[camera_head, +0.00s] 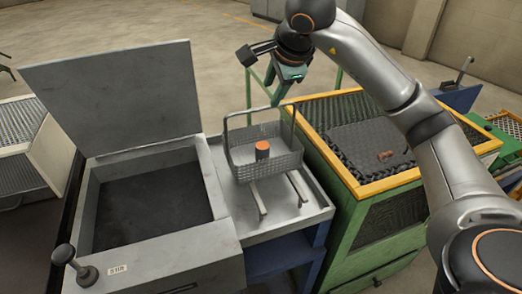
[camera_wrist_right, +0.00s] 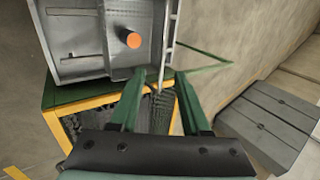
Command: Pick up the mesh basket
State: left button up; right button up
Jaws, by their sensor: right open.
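The mesh basket (camera_head: 278,165) is a grey wire tray with a tall thin hoop handle. It stands on two rails on the grey ledge (camera_head: 318,205) right of the open box. A short cylinder with an orange top (camera_head: 262,150) stands in it. My right gripper (camera_head: 282,88) is open, near the right end of the handle's top bar. In the right wrist view the bar (camera_wrist_right: 170,45) runs between the two green fingers (camera_wrist_right: 160,75), and the orange-topped cylinder (camera_wrist_right: 130,40) shows left of it. Contact cannot be told. My left gripper is out of view.
The open grey box (camera_head: 150,205) has its lid (camera_head: 118,95) raised behind it. A green bin with a yellow rim (camera_head: 352,185) and dark mesh stands right of the ledge. A knobbed lever (camera_head: 85,270) stands at the front left. Floor is clear behind.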

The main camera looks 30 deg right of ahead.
aim_at(261, 108)
jog(key=shift+w+p+x, duration=0.25)
jog(key=shift+p+x, duration=0.15)
jog(key=shift+x, duration=4.35)
jog(key=shift+a+r, duration=0.15)
jog(key=shift+a, duration=0.05)
grip_shut()
jog(key=shift+r, duration=0.2)
